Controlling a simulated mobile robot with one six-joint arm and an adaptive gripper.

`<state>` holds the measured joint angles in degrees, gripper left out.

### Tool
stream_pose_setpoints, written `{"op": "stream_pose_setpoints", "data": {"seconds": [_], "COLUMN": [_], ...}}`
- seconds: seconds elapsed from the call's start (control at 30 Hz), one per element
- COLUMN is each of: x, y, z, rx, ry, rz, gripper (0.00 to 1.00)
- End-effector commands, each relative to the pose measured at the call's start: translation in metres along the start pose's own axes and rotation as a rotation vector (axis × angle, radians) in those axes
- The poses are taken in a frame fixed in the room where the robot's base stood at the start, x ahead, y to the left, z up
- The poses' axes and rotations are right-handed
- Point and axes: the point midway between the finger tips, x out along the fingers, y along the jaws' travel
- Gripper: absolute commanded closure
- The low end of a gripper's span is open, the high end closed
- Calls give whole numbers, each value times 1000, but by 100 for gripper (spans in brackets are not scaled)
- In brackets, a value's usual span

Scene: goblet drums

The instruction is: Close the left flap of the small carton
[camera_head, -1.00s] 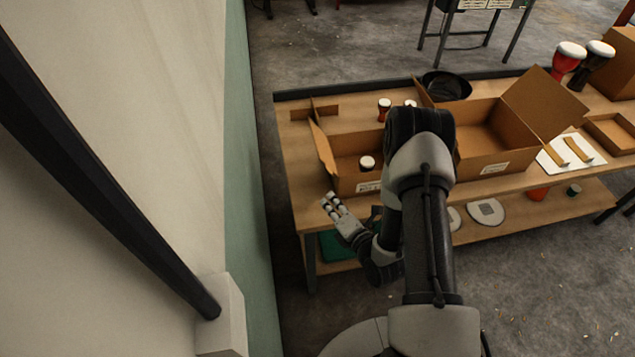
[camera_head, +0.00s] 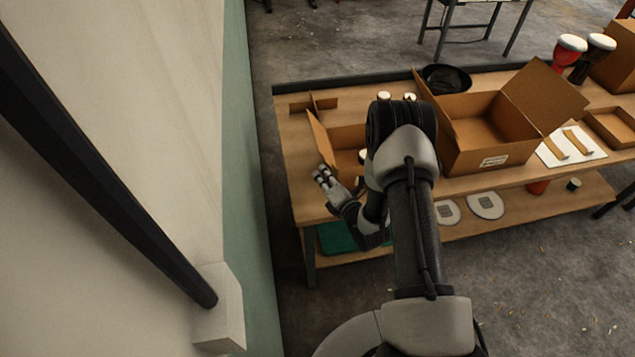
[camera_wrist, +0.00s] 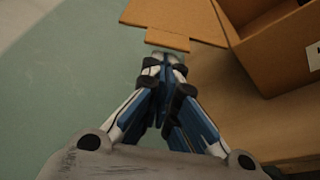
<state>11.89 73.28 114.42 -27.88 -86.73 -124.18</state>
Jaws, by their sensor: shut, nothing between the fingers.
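The small carton (camera_head: 345,137) stands on the left part of the bench, partly hidden behind my arm. Its left flap (camera_head: 322,141) stands up and leans outward to the left. In the wrist view the left flap (camera_wrist: 178,18) sticks out from the carton's wall (camera_wrist: 232,38), with a narrow tab at its end. My gripper (camera_head: 322,173) is shut and empty at the front left of the carton, near the flap's lower front end. In the wrist view the fingertips (camera_wrist: 165,58) are just short of the tab; I cannot tell whether they touch it.
A larger open carton (camera_head: 490,130) stands to the right on the bench. The green-and-cream wall (camera_head: 245,150) is close on the left. Goblet drums (camera_head: 569,48) stand at the far right.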

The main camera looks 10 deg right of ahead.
Motion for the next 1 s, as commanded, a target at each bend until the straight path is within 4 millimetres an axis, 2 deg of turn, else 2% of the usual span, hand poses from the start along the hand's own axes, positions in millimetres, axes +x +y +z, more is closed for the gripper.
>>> {"op": "stream_pose_setpoints", "data": {"seconds": [0.13,1.0], "x": [-3,-4], "y": [0,1], "z": [6,12], "rx": [0,79], "ry": [2,1], "rz": [1,29], "gripper": [100,100]}}
